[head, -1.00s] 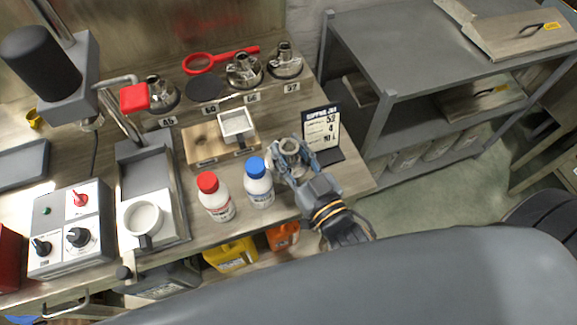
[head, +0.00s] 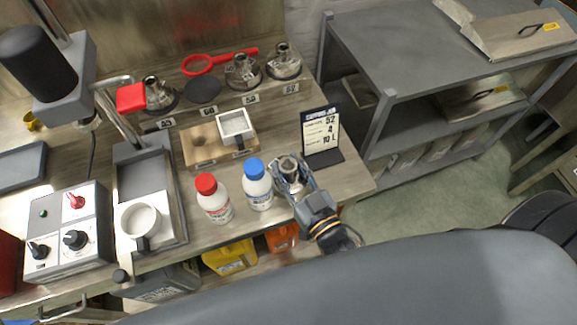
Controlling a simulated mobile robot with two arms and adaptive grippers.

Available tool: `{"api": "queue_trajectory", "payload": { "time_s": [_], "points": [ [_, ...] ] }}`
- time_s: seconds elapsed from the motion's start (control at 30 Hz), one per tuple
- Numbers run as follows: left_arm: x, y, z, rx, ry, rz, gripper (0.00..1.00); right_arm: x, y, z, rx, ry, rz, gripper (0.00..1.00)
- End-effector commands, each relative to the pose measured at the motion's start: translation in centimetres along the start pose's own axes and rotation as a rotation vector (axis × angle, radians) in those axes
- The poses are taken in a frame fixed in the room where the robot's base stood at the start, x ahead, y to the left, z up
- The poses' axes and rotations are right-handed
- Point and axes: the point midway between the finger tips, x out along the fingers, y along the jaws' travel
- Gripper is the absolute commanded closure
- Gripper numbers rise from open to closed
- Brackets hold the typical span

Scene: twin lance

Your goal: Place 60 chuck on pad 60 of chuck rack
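My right gripper (head: 290,173) is over the front right part of the bench, right of the blue-capped bottle. Its fingers are closed around a metallic chuck (head: 289,162), partly hidden by them. I cannot read a number on this chuck. The chuck rack runs along the back of the bench. Its pad 60 (head: 203,90) is a bare dark disc behind the label 60. Silver chucks stand on the other pads: one behind label 45 (head: 158,93) and two to the right of pad 60 (head: 242,72), (head: 284,62). My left gripper is not in view.
A red ring-shaped tool (head: 198,65) lies behind pad 60. A red-capped bottle (head: 214,200), a blue-capped bottle (head: 257,187), a wooden block with a square metal cup (head: 235,126), and a sign (head: 321,132) stand near the gripper. A machine with a red handle fills the left.

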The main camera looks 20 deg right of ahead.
Motion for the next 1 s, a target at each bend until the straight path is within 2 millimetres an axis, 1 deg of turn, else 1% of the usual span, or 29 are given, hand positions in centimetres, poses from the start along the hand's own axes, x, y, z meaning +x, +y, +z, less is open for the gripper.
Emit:
{"api": "queue_trajectory", "payload": {
  "time_s": [0.3,0.4,0.47,0.57,0.8,1.0],
  "points": [
    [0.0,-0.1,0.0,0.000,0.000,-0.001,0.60,0.0,0.0,0.0,0.000,-0.001,0.001,0.55],
    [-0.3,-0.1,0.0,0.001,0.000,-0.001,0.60,0.0,0.0,-0.5,0.000,0.000,0.001,0.55],
    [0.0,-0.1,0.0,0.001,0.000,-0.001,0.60,-0.6,0.0,-0.1,0.001,-0.004,0.001,0.55],
    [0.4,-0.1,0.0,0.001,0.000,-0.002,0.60,-2.0,0.0,0.0,0.001,-0.004,0.000,0.55],
    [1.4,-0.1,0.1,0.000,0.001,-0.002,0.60,-7.0,0.0,0.1,0.000,-0.007,0.001,0.55],
    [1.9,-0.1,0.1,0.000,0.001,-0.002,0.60,-10.3,0.0,0.0,0.001,-0.005,0.000,0.55]
  ]
}}
